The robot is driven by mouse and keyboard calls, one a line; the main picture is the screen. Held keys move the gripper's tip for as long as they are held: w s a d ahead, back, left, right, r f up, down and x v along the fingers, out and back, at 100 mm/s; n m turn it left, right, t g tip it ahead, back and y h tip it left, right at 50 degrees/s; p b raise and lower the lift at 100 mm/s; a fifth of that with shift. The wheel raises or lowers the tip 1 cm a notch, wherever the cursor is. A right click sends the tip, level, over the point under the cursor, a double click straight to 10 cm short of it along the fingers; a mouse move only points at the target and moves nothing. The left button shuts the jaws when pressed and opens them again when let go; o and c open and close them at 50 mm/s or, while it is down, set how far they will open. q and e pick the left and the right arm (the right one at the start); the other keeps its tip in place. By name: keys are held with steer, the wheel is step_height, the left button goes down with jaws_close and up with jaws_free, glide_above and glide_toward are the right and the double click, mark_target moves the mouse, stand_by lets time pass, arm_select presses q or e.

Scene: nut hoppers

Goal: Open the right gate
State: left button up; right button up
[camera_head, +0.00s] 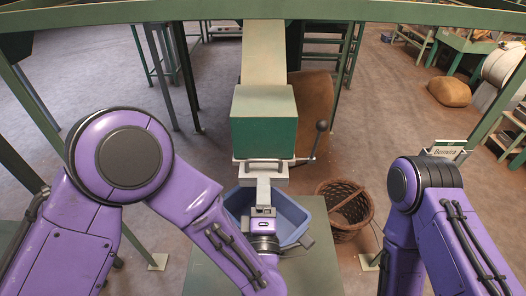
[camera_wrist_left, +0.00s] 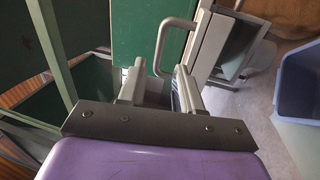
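A green hopper (camera_head: 263,122) hangs in the middle of the head view. A pale gate (camera_head: 278,181) with a bar handle (camera_head: 265,163) is at its lower front. In the left wrist view the handle (camera_wrist_left: 163,45) is a grey loop beside the green wall (camera_wrist_left: 137,30). My left gripper (camera_head: 263,187) is just below and in front of the handle. In the left wrist view its fingers (camera_wrist_left: 159,72) are apart, with the near end of the handle at the gap between their tips. Contact cannot be told. My right gripper is not in view; only my right arm shows.
A blue bin (camera_head: 290,215) stands below the hopper, partly hidden by my left arm. A wicker basket (camera_head: 345,210) is to its right. A lever with a dark knob (camera_head: 322,126) sticks out on the hopper's right. Green frame posts stand at both sides.

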mark_target(263, 160)
arm_select(q)
steer(key=w, duration=0.2)
steer(key=w+r+p, duration=0.1)
steer(key=w, duration=0.1)
steer(key=w+p, duration=0.1)
steer(key=w, duration=0.2)
steer(key=shift+a+r, duration=0.1)
steer(key=shift+r, duration=0.2)
steer(key=shift+w, duration=0.65)
jaws_close()
